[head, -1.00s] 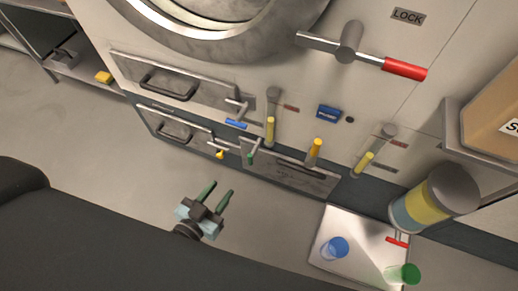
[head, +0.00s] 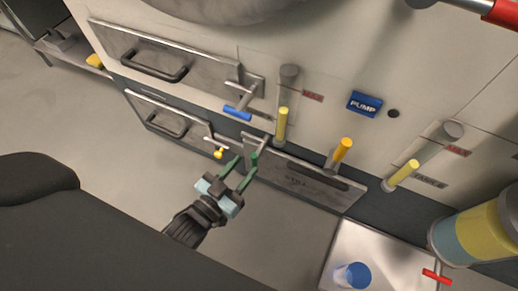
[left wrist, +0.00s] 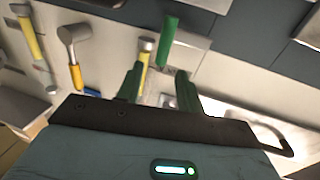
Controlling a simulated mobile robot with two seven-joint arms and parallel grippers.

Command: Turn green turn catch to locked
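The green turn catch (head: 254,160) sits at the top edge of the lower grey panel, its green-tipped handle pointing down in the head view. In the left wrist view, the green handle (left wrist: 167,40) shows just beyond the fingertips, roughly in line with the gap between them. My left gripper (head: 247,164) has green fingers spread apart, with nothing held. Its fingertips are close to the catch; I cannot tell whether they touch it. The fingers also show in the left wrist view (left wrist: 160,75). My right gripper is not in view.
A blue-handled catch (head: 237,113) and a small yellow-tipped catch (head: 219,154) are close by.

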